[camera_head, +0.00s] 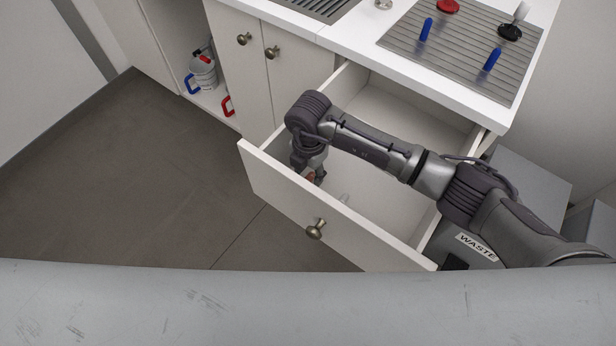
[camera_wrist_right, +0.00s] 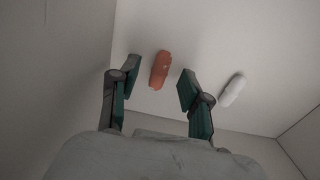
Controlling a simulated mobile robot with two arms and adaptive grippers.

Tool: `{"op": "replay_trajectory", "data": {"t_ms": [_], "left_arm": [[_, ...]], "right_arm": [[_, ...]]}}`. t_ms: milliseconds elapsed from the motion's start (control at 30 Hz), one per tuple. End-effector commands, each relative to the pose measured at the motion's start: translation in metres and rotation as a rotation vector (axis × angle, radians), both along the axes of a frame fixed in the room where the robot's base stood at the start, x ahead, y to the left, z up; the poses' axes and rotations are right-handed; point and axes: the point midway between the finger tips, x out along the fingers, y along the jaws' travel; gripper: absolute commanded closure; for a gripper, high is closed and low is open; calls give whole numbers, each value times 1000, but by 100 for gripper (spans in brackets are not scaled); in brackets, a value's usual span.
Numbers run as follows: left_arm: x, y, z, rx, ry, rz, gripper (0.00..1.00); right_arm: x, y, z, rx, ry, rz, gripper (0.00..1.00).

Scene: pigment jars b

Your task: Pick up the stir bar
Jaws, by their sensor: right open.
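Two small capsule-shaped bars lie on the floor of the open drawer (camera_head: 385,112). One is orange-red (camera_wrist_right: 160,69) and the other is white (camera_wrist_right: 232,90); I cannot tell from the pictures which one the task means. My right gripper (camera_wrist_right: 160,75) is open and reaches down into the drawer's front left corner. The orange-red bar shows between its two fingers, not touching either. The white bar lies to the right, outside the fingers. In the head view, my right gripper (camera_head: 309,172) partly hides the orange-red bar, and the white bar (camera_head: 344,198) shows faintly. My left gripper is out of view.
The drawer front (camera_head: 290,200) with its knob stands close to my right gripper. A grooved metal plate (camera_head: 465,45) on the counter holds blue, red and black items. A box labelled WASTE (camera_head: 477,245) stands right of the drawer. White containers with coloured handles (camera_head: 203,72) sit in the cabinet.

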Motion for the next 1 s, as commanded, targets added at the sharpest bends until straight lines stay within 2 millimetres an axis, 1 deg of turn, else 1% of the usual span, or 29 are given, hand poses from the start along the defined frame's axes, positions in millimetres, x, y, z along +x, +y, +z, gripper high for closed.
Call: {"op": "replay_trajectory", "data": {"t_ms": [33, 100, 333, 367, 500, 600, 1000], "left_arm": [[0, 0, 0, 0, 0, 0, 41], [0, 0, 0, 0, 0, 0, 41], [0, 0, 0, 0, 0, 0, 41], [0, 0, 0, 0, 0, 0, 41], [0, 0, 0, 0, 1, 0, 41], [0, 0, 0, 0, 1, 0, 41], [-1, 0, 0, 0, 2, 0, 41]], "right_arm": [[0, 0, -6, -2, 1, -1, 53], [0, 0, -10, -1, 1, -1, 53], [0, 0, -11, 0, -1, 1, 53], [0, 0, -11, 0, -1, 0, 56], [0, 0, -11, -1, -1, 0, 79], [0, 0, -11, -1, -1, 0, 94], [1, 0, -8, 0, -1, 0, 94]]}}
